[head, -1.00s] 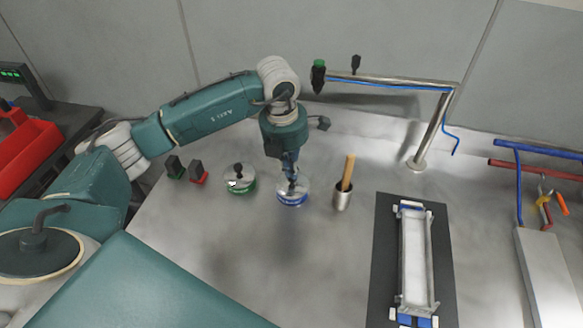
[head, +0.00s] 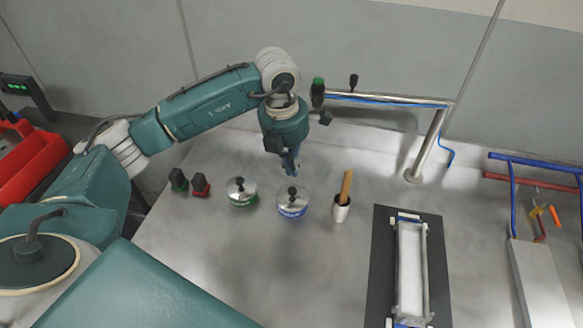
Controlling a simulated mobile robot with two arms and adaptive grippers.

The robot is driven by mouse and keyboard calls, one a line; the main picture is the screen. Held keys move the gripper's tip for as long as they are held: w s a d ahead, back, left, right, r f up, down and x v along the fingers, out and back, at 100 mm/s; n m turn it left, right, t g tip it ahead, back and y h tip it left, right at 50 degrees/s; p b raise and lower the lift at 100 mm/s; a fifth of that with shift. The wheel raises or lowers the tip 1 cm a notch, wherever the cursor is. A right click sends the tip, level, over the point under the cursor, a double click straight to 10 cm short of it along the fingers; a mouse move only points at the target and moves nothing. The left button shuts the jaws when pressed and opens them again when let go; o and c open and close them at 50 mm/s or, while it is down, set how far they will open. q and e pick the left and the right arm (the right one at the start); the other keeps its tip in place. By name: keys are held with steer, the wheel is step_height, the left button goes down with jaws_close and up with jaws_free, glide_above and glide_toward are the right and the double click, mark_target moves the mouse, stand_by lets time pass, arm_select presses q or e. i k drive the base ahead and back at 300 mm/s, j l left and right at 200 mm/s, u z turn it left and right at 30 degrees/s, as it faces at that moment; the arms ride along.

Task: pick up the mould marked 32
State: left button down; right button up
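Two round metal pieces with dark knobs stand on the metal bench: one with a green band (head: 242,192) and one with a blue band (head: 292,203). Two small dark blocks stand left of them, one with a green base (head: 178,181) and one with a red base (head: 200,186). I cannot read a 32 on any of these, so I cannot tell which is the mould. My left gripper (head: 291,170) points down just above and behind the blue-banded piece's knob, seemingly apart from it. Its fingers are too small to judge. My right gripper is out of view.
A metal cup (head: 341,211) with a wooden handle stands right of the blue-banded piece. A long metal frame lies on a dark mat (head: 378,275). A bent metal pipe (head: 430,148) stands behind. A red bin (head: 30,155) is far left. The bench's front middle is clear.

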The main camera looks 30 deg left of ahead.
mark_target(411, 308)
steer(key=k, duration=1.5)
